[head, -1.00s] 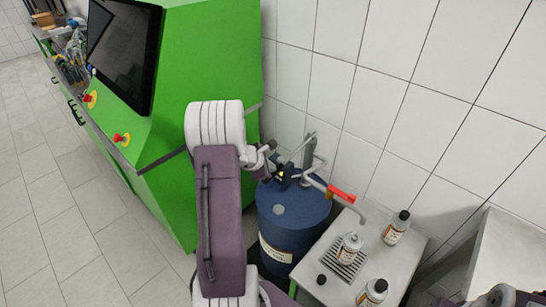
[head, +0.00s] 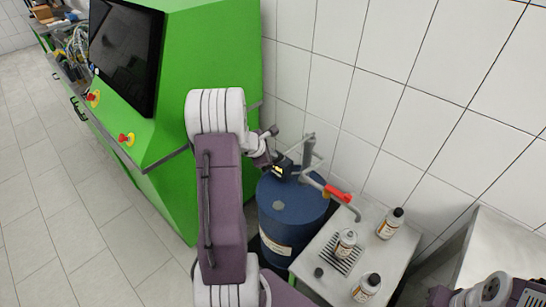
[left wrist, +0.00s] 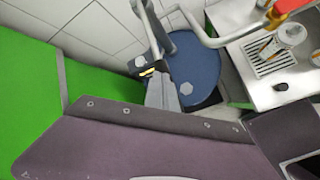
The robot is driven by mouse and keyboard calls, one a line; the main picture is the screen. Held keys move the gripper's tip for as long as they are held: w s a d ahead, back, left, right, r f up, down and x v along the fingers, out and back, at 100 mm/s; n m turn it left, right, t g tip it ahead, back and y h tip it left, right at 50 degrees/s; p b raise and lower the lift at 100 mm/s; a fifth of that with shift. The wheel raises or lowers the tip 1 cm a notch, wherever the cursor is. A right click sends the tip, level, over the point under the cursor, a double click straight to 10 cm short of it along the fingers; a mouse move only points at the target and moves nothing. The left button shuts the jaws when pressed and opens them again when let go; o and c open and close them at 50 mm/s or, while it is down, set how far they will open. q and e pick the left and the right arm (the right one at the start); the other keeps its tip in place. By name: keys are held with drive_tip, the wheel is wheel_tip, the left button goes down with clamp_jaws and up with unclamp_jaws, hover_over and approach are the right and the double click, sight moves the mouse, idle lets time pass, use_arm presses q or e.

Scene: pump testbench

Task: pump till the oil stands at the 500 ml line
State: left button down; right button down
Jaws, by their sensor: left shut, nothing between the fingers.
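A blue drum (head: 291,212) stands beside the green bench, with a grey hand pump (head: 308,153) on its lid. The pump's outlet pipe with a red section (head: 337,192) reaches right over the small table. A labelled bottle (head: 346,244) stands on the drip grate near the pipe's end; its oil level is too small to read. My left gripper (head: 284,169) is shut and empty above the drum lid, close beside the pump. In the left wrist view its fingers (left wrist: 160,84) lie in front of the drum lid (left wrist: 193,68). My right gripper's fingers do not show.
The metal table (head: 312,254) also holds two more bottles, one at the back (head: 390,223) and one in front (head: 367,288), and a black cap (head: 318,272). The green bench (head: 210,50) and the tiled wall close in the drum. The floor at left is clear.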

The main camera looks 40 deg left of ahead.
use_arm(q)
drive_tip(key=shift+w+r+p, duration=0.1)
drive_tip(key=shift+r+p, duration=0.3)
drive_tip(key=shift+r, duration=0.25)
drive_tip(key=r+p, duration=0.4)
drive_tip(key=r, duration=0.1)
drive_tip(key=shift+w+r+p, duration=0.1)
drive_tip(key=shift+w+p, duration=0.15)
drive_tip(key=shift+p, duration=0.1)
idle(0.4)
